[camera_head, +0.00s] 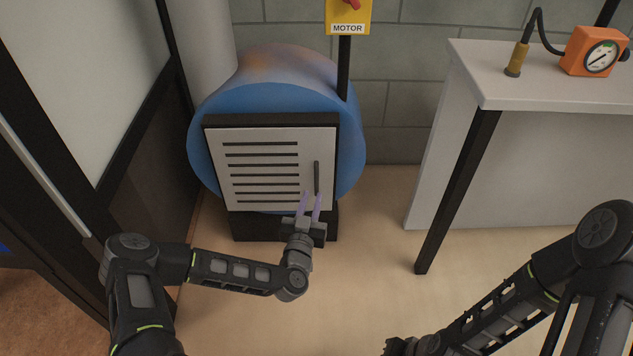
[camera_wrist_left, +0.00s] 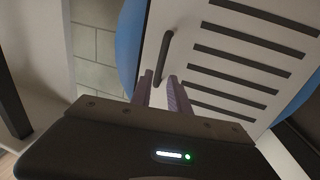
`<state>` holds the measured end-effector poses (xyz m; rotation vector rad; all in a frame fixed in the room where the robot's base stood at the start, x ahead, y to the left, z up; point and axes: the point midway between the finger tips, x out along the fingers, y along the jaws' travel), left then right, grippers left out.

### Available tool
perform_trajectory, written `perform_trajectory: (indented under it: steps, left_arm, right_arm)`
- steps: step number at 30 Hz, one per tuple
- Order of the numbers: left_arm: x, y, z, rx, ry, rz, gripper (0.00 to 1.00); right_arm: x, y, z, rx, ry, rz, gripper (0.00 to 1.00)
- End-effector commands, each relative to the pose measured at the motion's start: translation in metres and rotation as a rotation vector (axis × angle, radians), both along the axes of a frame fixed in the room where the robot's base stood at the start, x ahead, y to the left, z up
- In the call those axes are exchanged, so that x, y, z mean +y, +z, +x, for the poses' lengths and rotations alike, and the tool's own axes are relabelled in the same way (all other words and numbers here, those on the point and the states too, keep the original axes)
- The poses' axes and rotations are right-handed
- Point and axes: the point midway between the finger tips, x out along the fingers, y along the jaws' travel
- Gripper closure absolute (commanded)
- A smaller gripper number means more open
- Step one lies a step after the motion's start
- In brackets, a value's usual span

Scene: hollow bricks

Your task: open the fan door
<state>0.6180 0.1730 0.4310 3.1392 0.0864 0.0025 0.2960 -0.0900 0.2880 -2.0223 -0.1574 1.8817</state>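The fan door (camera_head: 245,178) is a white panel with dark slots, set in a black frame on the front of a round blue fan housing (camera_head: 205,110). It looks closed. Its dark vertical handle (camera_head: 317,176) is near the right edge. My left gripper (camera_head: 312,195) is open, its two purple fingers pointing up at the handle's lower end. In the left wrist view, the handle (camera_wrist_left: 165,52) ends between the fingertips (camera_wrist_left: 160,76) as seen; I cannot tell whether they touch it. My right gripper (camera_head: 395,348) is only partly visible at the bottom edge.
A yellow motor switch box (camera_head: 348,14) with a red knob stands on a black post above the housing. A white table (camera_head: 545,97) with an orange gauge (camera_head: 592,52) is at the right. A dark-framed panel (camera_head: 85,75) is close on the left. Floor between is clear.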

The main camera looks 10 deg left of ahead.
Motion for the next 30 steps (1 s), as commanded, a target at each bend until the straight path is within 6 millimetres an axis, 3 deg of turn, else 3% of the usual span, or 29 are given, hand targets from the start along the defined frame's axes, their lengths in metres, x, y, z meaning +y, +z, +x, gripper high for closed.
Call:
perform_trajectory:
  steps: [15, 25, 30]
  left_arm:
    - [0.003, -0.002, 0.067, 0.0, -0.001, 0.0, 0.79]
    - [0.003, 0.0, 0.073, 0.002, -0.003, -0.001, 0.79]
    - [0.003, 0.0, 0.072, 0.001, -0.003, -0.001, 0.91]
  right_arm:
    - [-0.001, -0.023, 0.004, -0.011, -0.007, -0.004, 1.0]
    - [-0.001, -0.024, 0.005, -0.012, -0.008, -0.004, 1.0]
    - [-0.001, -0.024, 0.005, -0.011, -0.007, -0.004, 1.0]
